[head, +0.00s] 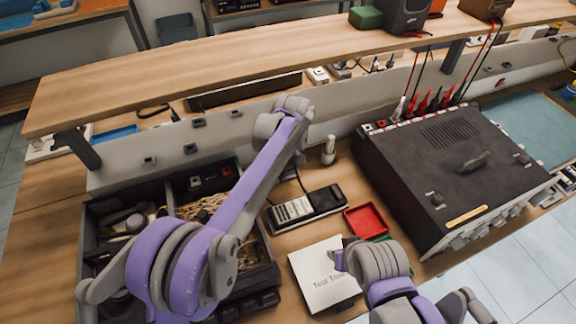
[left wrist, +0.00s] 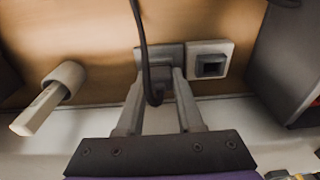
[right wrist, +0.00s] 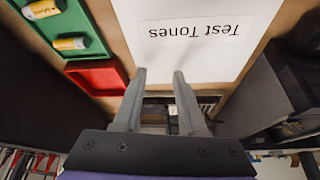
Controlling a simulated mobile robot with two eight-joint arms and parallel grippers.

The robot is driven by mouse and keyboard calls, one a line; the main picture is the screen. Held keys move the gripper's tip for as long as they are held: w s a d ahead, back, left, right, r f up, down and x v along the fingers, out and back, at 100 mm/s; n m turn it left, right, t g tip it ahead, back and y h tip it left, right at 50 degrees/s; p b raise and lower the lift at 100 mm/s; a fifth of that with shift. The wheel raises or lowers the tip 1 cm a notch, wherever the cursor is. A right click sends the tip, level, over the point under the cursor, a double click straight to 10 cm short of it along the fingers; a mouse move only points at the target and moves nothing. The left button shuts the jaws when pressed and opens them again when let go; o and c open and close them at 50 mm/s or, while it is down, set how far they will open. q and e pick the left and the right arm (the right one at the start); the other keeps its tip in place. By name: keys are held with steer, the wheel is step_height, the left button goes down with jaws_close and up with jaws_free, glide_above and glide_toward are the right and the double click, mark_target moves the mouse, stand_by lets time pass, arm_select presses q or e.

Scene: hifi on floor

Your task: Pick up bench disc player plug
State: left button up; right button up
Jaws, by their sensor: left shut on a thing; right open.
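My left gripper (left wrist: 160,82) is shut on a dark plug (left wrist: 162,77) with a black cable looping from it. The plug is at a grey socket plate on the panel, and I cannot tell whether it is still seated. A second, empty-looking socket (left wrist: 210,60) sits right beside it. In the head view my left gripper (head: 293,106) is up at the grey back panel, and the plug is hidden there. My right gripper (right wrist: 157,78) is open and empty, above the edge of a white "Test Tones" sheet (right wrist: 205,50); it also shows in the head view (head: 343,256).
A large black instrument (head: 450,165) with red leads stands right. A dark organiser (head: 95,225) is at left. A wooden shelf (head: 230,65) overhangs the panel.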

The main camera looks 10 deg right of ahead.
arm_select(q)
jaws_close()
